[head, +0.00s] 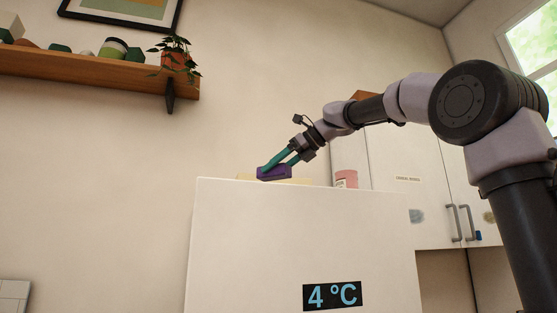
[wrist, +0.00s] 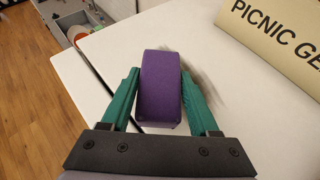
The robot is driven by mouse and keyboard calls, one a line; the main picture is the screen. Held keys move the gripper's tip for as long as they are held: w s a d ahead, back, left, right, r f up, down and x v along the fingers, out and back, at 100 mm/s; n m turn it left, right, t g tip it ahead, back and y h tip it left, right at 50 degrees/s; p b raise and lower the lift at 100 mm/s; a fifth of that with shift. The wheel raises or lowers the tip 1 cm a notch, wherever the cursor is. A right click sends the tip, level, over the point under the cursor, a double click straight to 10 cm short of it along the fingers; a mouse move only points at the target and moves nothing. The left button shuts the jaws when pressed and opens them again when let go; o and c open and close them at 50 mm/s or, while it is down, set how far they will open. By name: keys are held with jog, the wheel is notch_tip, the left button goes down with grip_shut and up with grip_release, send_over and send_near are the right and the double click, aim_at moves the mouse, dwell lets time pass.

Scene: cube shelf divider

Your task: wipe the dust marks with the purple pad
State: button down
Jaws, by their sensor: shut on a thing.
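The purple pad (wrist: 160,90) is held between the two green fingers of my gripper (wrist: 162,100) in the wrist view. In the head view the pad (head: 274,173) is at the top edge of the white fridge-like unit (head: 290,220), with my gripper (head: 278,162) shut on it. A grey dust mark (wrist: 205,72) shows on the white top beside and beyond the pad, partly hidden by the pad and a finger. Two more smudges, one grey (head: 416,216) and one tan (head: 488,217), are on the cabinet doors in the head view.
A cream box with "PICNIC GE" lettering (wrist: 275,35) stands on the top at the right of the wrist view. A pink-labelled can (head: 346,179) is behind the unit's top edge. A wooden shelf (head: 100,72) with a plant is at upper left. The white top's left edge drops toward the wood floor (wrist: 30,110).

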aim_at(276, 180)
jog(key=shift+w+a+f, duration=0.35)
jog(key=shift+w+a, duration=0.1)
jog(key=shift+w, duration=1)
jog(key=shift+w+a+f, duration=0.4)
jog(key=shift+w, duration=1.05)
jog(key=shift+w+a+f, duration=0.35)
jog(key=shift+w+a, duration=0.1)
jog(key=shift+w, duration=1)
jog(key=shift+f, duration=0.6)
jog(key=shift+s, duration=0.1)
jog(key=shift+s+d+r, duration=0.1)
jog(key=shift+s+d, duration=0.15)
jog(key=shift+s, duration=0.5)
jog(key=shift+s+d, duration=0.2)
jog(key=shift+s, duration=0.55)
jog(key=shift+s+d+f, duration=0.15)
jog(key=shift+s+d, duration=0.1)
jog(key=shift+s, duration=0.55)
jog(key=shift+s+d+f, duration=0.1)
jog(key=shift+s+d, duration=0.1)
jog(key=shift+s, duration=0.55)
